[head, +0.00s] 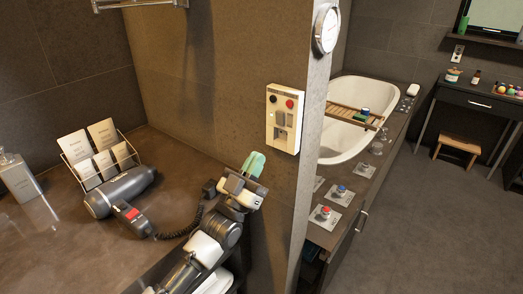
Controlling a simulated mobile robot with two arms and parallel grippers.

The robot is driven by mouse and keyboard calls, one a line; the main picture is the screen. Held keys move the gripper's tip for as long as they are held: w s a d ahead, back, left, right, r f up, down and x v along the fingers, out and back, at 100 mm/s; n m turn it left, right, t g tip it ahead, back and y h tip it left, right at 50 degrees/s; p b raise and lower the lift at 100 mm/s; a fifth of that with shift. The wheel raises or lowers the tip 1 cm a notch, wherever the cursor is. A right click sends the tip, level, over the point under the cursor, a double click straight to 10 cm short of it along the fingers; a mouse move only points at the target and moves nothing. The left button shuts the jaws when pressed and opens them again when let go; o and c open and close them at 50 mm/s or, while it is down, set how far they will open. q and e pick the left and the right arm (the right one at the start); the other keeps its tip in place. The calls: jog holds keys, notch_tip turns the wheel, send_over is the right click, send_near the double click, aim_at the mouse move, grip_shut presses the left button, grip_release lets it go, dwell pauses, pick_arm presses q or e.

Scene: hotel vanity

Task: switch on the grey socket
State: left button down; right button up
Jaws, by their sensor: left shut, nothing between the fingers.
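A white wall panel (270,132) is mounted on the brown tiled wall near its right edge. It carries a black round button and a red round button at the top. Below them are small grey parts (281,119), which look like the grey socket; their details and switch position are too small to tell. My left gripper (254,163), with mint-green fingers, is shut and empty. In the picture it is just below and left of the panel, with a visible gap between them. My right gripper is not in view.
A dark hair dryer (119,193) with a coiled cord lies on the brown counter (55,253), beside a card rack (83,171) and a bottle (18,177). Right of the wall edge are a counter with red and blue knobs (341,189) and a white bathtub (344,148).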

pick_arm(q)
jog(key=shift+w+f+b+v, duration=0.15)
jog(key=shift+b+v, duration=0.1)
jog(key=shift+v, duration=1.05)
jog(key=shift+w+f+b+v, duration=0.1)
jog(key=shift+b+v, duration=0.15)
jog(key=shift+v, duration=1.1)
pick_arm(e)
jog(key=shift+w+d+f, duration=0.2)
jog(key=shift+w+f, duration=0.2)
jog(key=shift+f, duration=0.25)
pick_arm(q)
jog(key=shift+d, duration=0.15)
